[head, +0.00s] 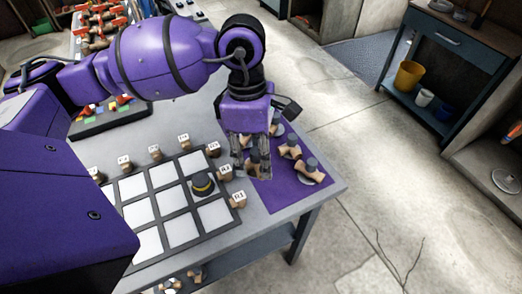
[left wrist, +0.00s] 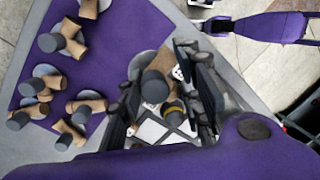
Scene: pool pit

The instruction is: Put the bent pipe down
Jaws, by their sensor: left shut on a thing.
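My left gripper (head: 252,172) points down over the near-left edge of the purple mat (head: 283,195), beside the grid board. It is shut on a tan bent pipe with a grey end (left wrist: 156,86), which shows between the fingers (left wrist: 160,105) in the left wrist view. In the head view the fingers hide much of that pipe. Whether it touches the mat is unclear. Other bent pipes, such as one near the mat's right corner (head: 310,172), lie on the mat on pale discs. My right gripper is not in view.
The white-celled grid board (head: 165,202) has a dark, yellow-ringed piece (head: 203,184) in one cell. Several labelled wooden blocks (head: 238,200) stand along its edges. The table's right edge is close to the mat. A blue workbench (head: 447,48) stands across the floor.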

